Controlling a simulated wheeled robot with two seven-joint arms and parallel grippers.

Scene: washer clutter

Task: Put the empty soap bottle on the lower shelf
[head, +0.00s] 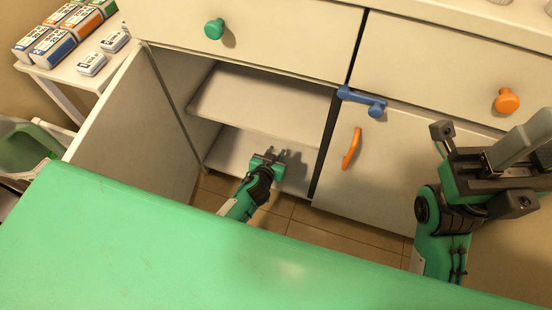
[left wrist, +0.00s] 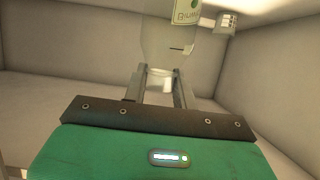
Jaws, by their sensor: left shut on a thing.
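The soap bottle shows in the left wrist view as a clear, see-through body (left wrist: 168,42) with a green-edged label (left wrist: 187,12). Its narrow pale end (left wrist: 160,82) lies between the fingers of my left gripper (left wrist: 160,74), which is shut on it. In the head view my left gripper (head: 270,155) is at the open cabinet, in front of the lower shelf (head: 226,150) and below the upper shelf (head: 262,98). The bottle cannot be made out in the head view. My right gripper (head: 490,165) is at the right, away from the cabinet opening; its finger gap is unclear.
The open cabinet door (head: 130,130) stands left of the opening. A closed door with an orange handle (head: 352,148) is right of it. A blue latch (head: 362,101) sits above. A green surface (head: 150,250) fills the foreground. Boxes (head: 50,52) stand on a side table. Both shelves look bare.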

